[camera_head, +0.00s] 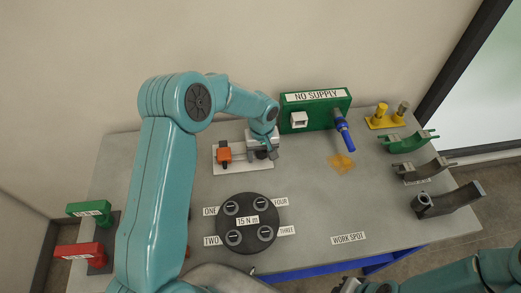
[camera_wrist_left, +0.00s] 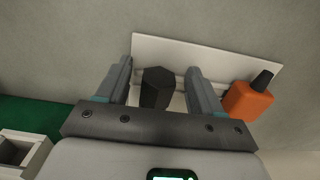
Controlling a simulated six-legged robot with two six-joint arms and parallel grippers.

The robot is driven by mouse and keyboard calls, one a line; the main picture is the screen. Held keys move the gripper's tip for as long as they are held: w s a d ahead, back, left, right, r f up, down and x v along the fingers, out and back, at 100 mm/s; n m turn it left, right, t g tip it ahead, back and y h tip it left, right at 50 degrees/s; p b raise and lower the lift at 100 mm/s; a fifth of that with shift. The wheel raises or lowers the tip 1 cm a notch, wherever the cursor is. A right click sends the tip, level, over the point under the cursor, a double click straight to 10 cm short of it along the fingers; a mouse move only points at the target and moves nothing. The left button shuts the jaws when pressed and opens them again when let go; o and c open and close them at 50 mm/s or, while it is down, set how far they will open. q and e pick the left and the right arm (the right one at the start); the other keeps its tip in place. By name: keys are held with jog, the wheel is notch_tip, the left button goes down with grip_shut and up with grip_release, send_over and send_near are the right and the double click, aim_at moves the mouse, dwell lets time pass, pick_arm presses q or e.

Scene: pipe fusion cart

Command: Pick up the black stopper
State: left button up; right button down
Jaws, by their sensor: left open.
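The black stopper (camera_wrist_left: 156,90) shows in the left wrist view as a dark, faceted block over the white plate (camera_wrist_left: 215,60). My left gripper (camera_wrist_left: 160,78) is open, with one finger on each side of the stopper. A gap shows on both sides, wider toward the right finger. In the head view my left gripper (camera_head: 264,152) is over the right part of the white plate (camera_head: 232,167) and largely hides the stopper. My right gripper (camera_head: 362,287) is only partly in view at the bottom edge, far from the stopper, and its jaws are unclear.
An orange piece (camera_head: 224,155) with a dark tip stands on the same plate, close to the left gripper. A green NO SUPPLY box (camera_head: 315,118) with a blue handle is to the right. A black round disc (camera_head: 249,239) lies in front.

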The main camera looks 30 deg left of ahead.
pick_arm(q)
jog(key=shift+w+d, duration=0.1)
jog(key=c, duration=1)
jog(key=shift+c, duration=0.4)
jog(key=shift+r, duration=0.1)
